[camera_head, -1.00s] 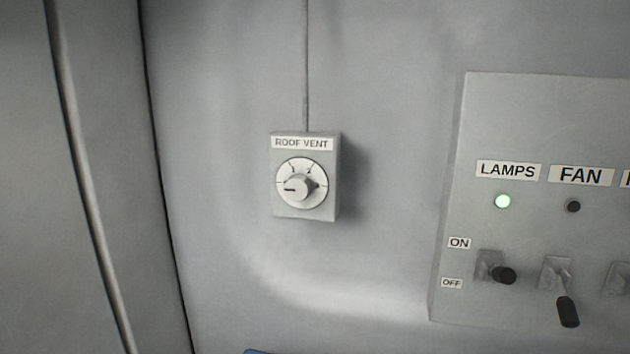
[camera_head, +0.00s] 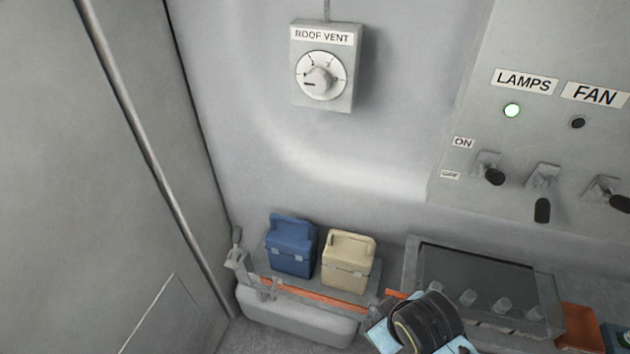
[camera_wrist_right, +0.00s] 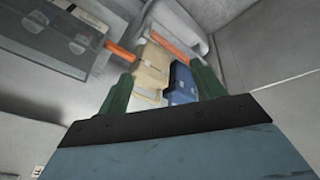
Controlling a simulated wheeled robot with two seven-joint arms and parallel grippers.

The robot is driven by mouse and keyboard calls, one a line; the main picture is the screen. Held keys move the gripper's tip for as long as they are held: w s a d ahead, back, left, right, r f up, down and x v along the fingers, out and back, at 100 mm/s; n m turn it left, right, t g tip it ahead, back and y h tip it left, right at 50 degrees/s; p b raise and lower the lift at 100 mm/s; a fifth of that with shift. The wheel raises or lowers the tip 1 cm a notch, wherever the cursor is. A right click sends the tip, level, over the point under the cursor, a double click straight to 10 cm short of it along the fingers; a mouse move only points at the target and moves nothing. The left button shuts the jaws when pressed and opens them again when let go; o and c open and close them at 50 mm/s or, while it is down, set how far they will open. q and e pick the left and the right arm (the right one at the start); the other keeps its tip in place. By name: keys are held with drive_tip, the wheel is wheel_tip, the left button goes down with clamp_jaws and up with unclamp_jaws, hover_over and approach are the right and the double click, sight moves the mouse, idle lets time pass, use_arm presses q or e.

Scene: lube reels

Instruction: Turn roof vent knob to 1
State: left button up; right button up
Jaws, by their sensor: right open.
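The roof vent box (camera_head: 322,100) is a grey box on the wall, at the top middle of the head view, labelled ROOF VENT. Its round white dial carries a grey knob (camera_head: 318,79). The dark pointer line points left, slightly down; the dial marks are too small to read surely. My right gripper (camera_wrist_right: 161,68) shows in the wrist view with two green fingers apart and nothing between them. In the head view, a black and light-blue part of my arm is at the bottom, well below the knob. My left gripper is out of view.
A switch panel (camera_head: 470,60) with LAMPS and FAN switches juts out at right; the lamps light is green. The wall around the knob is clear.

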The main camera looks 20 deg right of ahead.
drive_tip(key=w+a+r+n+t+h, duration=0.25)
drive_tip(key=w+r+n, duration=0.25)
drive_tip(key=w+r, duration=0.4)
drive_tip(key=n+t+h, duration=0.7)
drive_tip(key=n+t, duration=0.1)
drive_tip(key=n, duration=0.3)
approach(314, 86)
drive_tip(key=p+x, duration=0.3)
drive_tip(key=x, duration=0.6)
drive_tip(key=shift+w+d+r, duration=0.1)
drive_tip(key=shift+w+d, duration=0.1)
drive_tip(key=shift+d, duration=0.05)
drive_tip(key=shift+c, duration=0.2)
drive_tip(key=c, duration=0.9)
drive_tip(key=shift+c, duration=0.2)
